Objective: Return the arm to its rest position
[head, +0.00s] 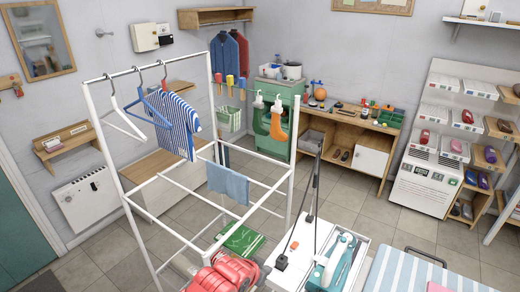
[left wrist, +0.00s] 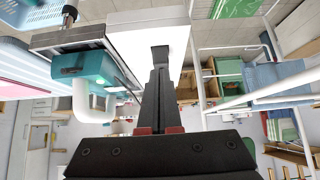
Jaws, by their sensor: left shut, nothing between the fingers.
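My left gripper shows at the bottom middle of the head view (head: 280,262), as black fingers beyond my red arm. In the left wrist view its long black fingers (left wrist: 160,55) are together, with nothing between them. The fingertips appear over or beside a white surface (left wrist: 150,38); whether they touch it is unclear. A teal appliance with a white handle (left wrist: 85,70) is left of the fingers in the left wrist view, and also shows in the head view (head: 335,262). My right gripper is not in view.
A white drying rack (head: 160,240) stands close to the left of my arm, with a striped shirt (head: 175,122) and a blue towel (head: 228,183). A striped blue-and-white board (head: 400,272) is at the lower right. Tiled floor (head: 415,225) is open beyond it.

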